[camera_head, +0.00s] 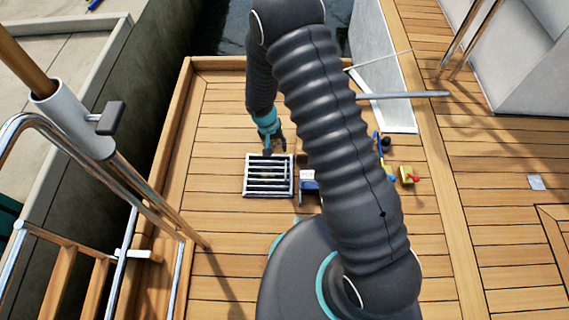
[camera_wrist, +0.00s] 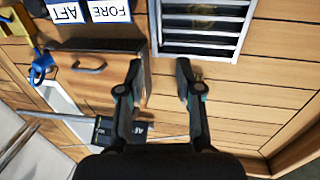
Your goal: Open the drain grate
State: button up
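The drain grate (camera_head: 268,175) is a pale square metal frame with parallel slats, lying flat in the wooden deck left of the middle in the head view. It also shows at the top of the wrist view (camera_wrist: 202,42), partly cut off. Something brownish shows between its slats. My gripper (camera_wrist: 160,72) is open and empty, its two dark fingertips just short of the grate's edge in the picture. In the head view my gripper (camera_head: 274,146) is over the grate's far edge. I cannot tell whether a fingertip touches the grate.
FORE (camera_wrist: 110,10) and AFT (camera_wrist: 68,10) labels and a brown panel with a dark handle (camera_wrist: 90,66) are beside the grate. Blue and yellow fittings (camera_head: 408,175) stand to the right. A metal rail and wooden coaming (camera_head: 172,130) border the left.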

aim_at(286, 166)
jog(key=f, duration=0.4)
jog(key=d+f, duration=0.1)
jog(key=f, duration=0.3)
jog(key=d+f+b, duration=0.1)
jog(key=f, duration=0.3)
jog(key=shift+d+f, duration=0.25)
grip_shut()
